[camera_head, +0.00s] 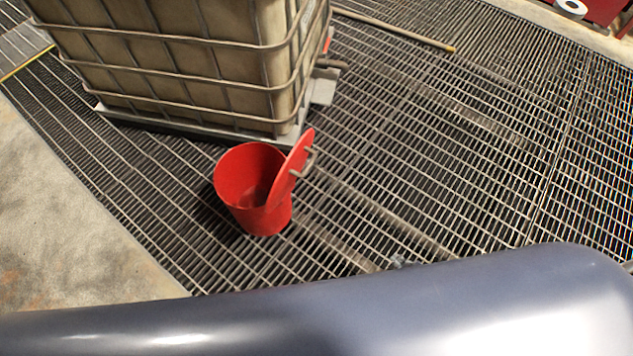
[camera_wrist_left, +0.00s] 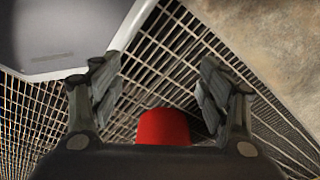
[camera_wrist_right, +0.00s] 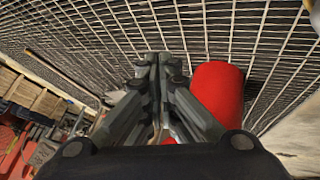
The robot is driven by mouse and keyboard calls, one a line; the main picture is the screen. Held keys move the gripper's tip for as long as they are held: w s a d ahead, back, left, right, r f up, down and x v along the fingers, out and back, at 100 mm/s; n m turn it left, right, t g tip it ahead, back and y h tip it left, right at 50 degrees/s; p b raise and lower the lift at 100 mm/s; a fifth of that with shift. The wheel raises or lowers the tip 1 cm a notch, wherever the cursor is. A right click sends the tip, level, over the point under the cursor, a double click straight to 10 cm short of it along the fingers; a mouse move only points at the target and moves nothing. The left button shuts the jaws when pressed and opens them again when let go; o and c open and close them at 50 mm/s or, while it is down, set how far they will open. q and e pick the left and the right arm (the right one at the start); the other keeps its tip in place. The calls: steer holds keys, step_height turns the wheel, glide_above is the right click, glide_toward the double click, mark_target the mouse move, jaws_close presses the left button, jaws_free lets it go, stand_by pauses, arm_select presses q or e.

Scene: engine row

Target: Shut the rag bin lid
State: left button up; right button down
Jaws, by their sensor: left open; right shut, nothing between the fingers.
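The red rag bin (camera_head: 232,180) stands on the floor grating, its mouth open in the head view. Its red lid (camera_head: 289,172) stands tilted up at the right side of the rim, with a grey handle (camera_head: 309,160) on its outer face. My left gripper (camera_wrist_left: 158,85) is open and empty; red of the bin (camera_wrist_left: 163,128) shows low between its fingers in the left wrist view. My right gripper (camera_wrist_right: 161,66) is shut and empty, with a red surface of the bin (camera_wrist_right: 217,92) to its right. Any contact with the bin cannot be told. In the head view both grippers are hidden or barely visible.
A caged tank (camera_head: 180,70) on a pallet base stands right behind the bin. A long pole (camera_head: 395,28) lies on the grating at the back. Bare concrete (camera_head: 60,210) lies to the left. The grating (camera_head: 450,160) right of the bin is mostly clear.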

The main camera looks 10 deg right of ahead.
mark_target(299, 176)
arm_select(q)
steer(key=w+d+f+b, duration=0.1)
steer(key=w+f+b, duration=0.1)
steer(key=w+b, duration=0.8)
arm_select(e)
steer(key=w+a+r+n+t+y+b, duration=0.1)
steer(key=w+r+n+t+y, duration=0.3)
steer(key=w, duration=0.5)
steer(key=w+a+r+n+t+y, duration=0.1)
steer(key=w+r+n+t+y, duration=0.1)
steer(key=w+r+n, duration=0.5)
steer(key=w+a+r+n+g+y+b, duration=0.25)
steer(key=a+r+n+y+b, duration=0.35)
steer(key=a+n+y+b, duration=0.35)
arm_select(q)
step_height(299, 176, up, 7)
steer(key=w+t, duration=0.1)
steer(key=w, duration=0.1)
steer(key=shift+d+f+t, duration=0.15)
steer(key=shift+d+t, duration=0.15)
steer(key=shift+d, duration=0.1)
arm_select(e)
steer(key=w+a+n+h, duration=0.1)
steer(key=w+a, duration=0.6)
steer(key=a, duration=0.3)
steer(key=shift+w+a, duration=0.2)
steer(key=shift+g+h, duration=0.25)
